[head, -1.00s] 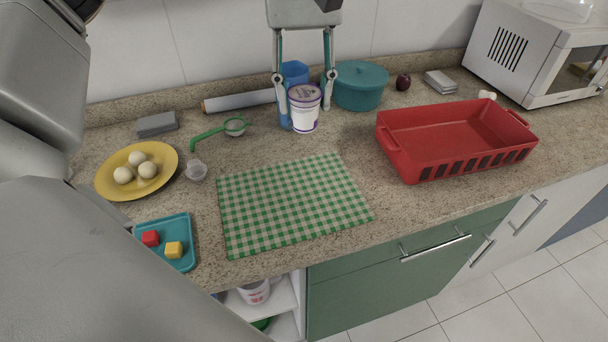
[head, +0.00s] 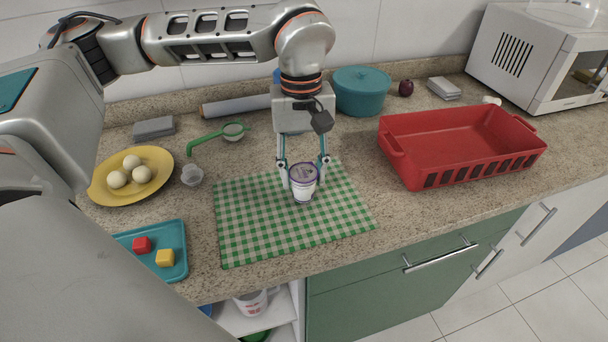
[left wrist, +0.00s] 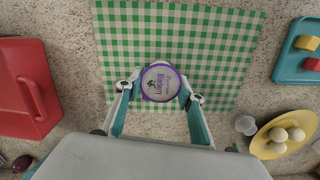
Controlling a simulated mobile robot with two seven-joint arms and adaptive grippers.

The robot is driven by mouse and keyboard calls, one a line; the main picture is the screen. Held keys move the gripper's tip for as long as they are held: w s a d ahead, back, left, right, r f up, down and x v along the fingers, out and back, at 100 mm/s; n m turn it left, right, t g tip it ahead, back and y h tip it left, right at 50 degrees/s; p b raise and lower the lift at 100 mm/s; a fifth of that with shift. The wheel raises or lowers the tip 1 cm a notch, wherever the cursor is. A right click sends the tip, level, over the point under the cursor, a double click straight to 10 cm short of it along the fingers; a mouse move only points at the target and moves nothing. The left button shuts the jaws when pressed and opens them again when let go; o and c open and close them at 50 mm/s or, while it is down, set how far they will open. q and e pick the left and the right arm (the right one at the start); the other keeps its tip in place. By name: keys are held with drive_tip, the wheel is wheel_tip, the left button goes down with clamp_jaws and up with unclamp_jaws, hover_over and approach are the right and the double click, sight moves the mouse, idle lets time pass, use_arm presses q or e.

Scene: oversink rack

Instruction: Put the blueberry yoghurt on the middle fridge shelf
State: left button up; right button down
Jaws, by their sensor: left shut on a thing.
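The blueberry yoghurt (head: 303,182) is a white tub with a purple-rimmed lid. It is over the green checked mat in the head view, and whether it touches the mat I cannot tell. My left gripper (head: 304,172) is shut on the tub, one finger on each side. In the left wrist view the tub's lid (left wrist: 161,83) shows between the fingertips, over the edge of the mat. Below the counter, an open compartment with white shelves (head: 262,318) holds a white tub with red marks (head: 251,303). My right gripper is not in view.
The green checked mat (head: 245,235) lies mid-counter. A teal tray with cubes (head: 130,240) and a yellow plate (head: 100,192) are left of it. A red basket (head: 400,167) stands right, a teal pot (head: 361,92) behind, and a microwave (head: 510,55) at far right.

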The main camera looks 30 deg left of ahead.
use_arm(q)
drive_tip(key=shift+f, duration=0.45)
drive_tip(key=shift+f, duration=0.15)
drive_tip(key=o, duration=1.2)
drive_tip(key=shift+c, duration=0.2)
